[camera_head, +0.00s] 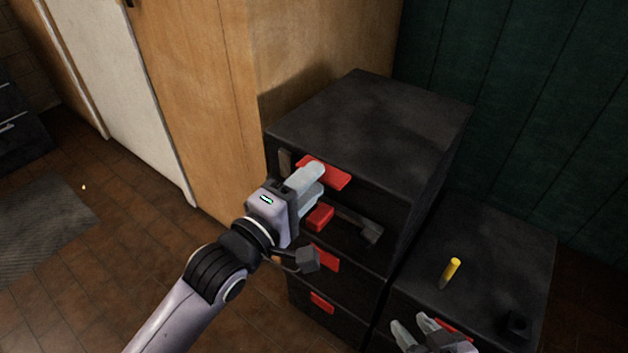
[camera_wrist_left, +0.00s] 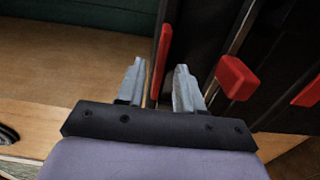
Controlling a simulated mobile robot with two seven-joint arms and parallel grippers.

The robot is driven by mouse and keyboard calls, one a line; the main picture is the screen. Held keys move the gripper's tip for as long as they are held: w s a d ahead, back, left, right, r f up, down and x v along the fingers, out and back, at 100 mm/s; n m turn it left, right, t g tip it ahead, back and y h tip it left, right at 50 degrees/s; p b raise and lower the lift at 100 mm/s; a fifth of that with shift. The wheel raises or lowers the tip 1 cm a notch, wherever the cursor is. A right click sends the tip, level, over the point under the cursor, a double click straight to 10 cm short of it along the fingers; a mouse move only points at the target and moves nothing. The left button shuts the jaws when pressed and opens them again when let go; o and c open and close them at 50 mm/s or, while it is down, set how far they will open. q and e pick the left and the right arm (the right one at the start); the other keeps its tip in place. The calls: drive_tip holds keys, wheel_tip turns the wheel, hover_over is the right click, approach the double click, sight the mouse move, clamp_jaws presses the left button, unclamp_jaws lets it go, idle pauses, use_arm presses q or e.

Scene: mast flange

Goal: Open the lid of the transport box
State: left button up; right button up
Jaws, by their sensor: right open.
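A tall black box (camera_head: 370,120) with red tabs down its front stands against the wooden cabinet. Its flat top is closed. My left gripper (camera_head: 311,184) is at the uppermost red tab (camera_head: 333,177). In the left wrist view the fingers (camera_wrist_left: 157,90) are apart, and this tab (camera_wrist_left: 162,55) shows as a thin strip beyond the gap between them; I cannot tell whether they touch it. A lower black box (camera_head: 500,250) stands to the right, its top closed. My right gripper (camera_head: 417,330) is open and empty at its front, near a red tab (camera_head: 456,328). I cannot tell which is the transport box.
A dark bar handle (camera_head: 360,226) juts from the tall box's front beside a red block (camera_head: 319,217).

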use_arm(q)
drive_tip(key=shift+x, duration=0.85)
clamp_jaws()
idle(0.9)
